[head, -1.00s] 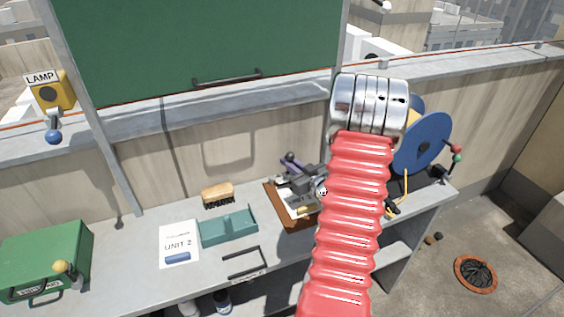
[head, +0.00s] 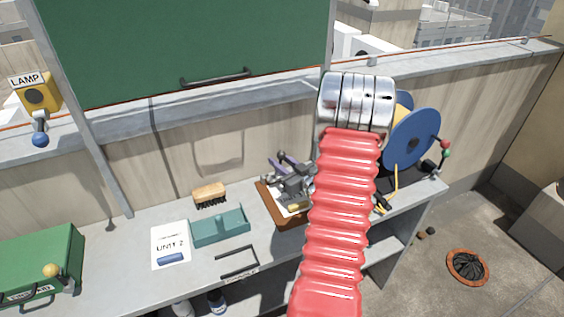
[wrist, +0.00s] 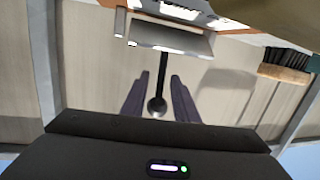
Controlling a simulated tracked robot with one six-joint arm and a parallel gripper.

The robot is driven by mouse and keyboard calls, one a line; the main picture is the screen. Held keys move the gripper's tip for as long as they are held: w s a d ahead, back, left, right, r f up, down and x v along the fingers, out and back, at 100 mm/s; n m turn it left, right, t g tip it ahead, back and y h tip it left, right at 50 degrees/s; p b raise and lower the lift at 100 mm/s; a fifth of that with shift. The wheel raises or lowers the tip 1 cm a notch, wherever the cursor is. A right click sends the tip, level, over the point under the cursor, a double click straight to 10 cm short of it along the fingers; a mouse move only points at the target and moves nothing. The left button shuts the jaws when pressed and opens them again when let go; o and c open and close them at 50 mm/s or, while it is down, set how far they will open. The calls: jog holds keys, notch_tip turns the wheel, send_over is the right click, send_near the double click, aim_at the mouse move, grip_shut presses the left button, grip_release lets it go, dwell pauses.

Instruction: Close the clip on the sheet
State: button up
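A brown clipboard (head: 269,203) lies on the bench, partly hidden by my red arm. A white sheet (head: 291,209) shows on it. The grey metal clip is at its back edge; in the wrist view its plate (wrist: 172,46) carries a dark rod lever (wrist: 164,75) ending in a ball knob (wrist: 157,106). My gripper (wrist: 158,100) has its two purple fingers apart, one on each side of the lever and knob, with gaps visible. In the head view my gripper (head: 284,171) is over the clip. I cannot tell whether the clip presses on the sheet.
A brush (head: 209,194), a teal tray (head: 219,228) and a "UNIT 2" paper (head: 170,245) lie left of the clipboard. A green case (head: 40,262) is at far left. A blue reel (head: 413,138) stands right of my arm. The wall (head: 225,150) is close behind.

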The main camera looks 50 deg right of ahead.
jog(key=v, duration=1.3)
jog(key=shift+s, duration=0.4)
jog(key=shift+a, duration=0.1)
jog(key=shift+c, duration=0.3)
